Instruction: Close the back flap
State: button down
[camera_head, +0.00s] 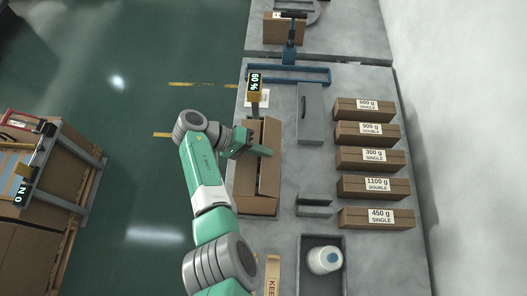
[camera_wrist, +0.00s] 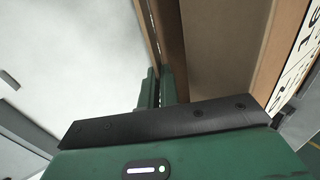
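The long brown cardboard box (camera_head: 257,204) lies on the grey table's left side with its top partly open; I see long flaps along its sides and a dark gap between them. My gripper (camera_head: 267,151) reaches in from the left over the box's middle. In the wrist view its two green fingers (camera_wrist: 159,88) are close together, with the brown cardboard edge (camera_wrist: 176,50) right beside their tips. I cannot tell whether they touch it. Which panel is the back flap is not clear.
Several labelled closed boxes (camera_head: 370,160) stand in a row on the right. A grey block (camera_head: 310,112) and a small grey bracket (camera_head: 314,204) lie between. A dark tray (camera_head: 308,285) holds a white bottle (camera_head: 324,260).

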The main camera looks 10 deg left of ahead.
dwell(0.4)
jog(key=c, duration=1.6)
grip_release()
jog(key=shift+c, duration=0.2)
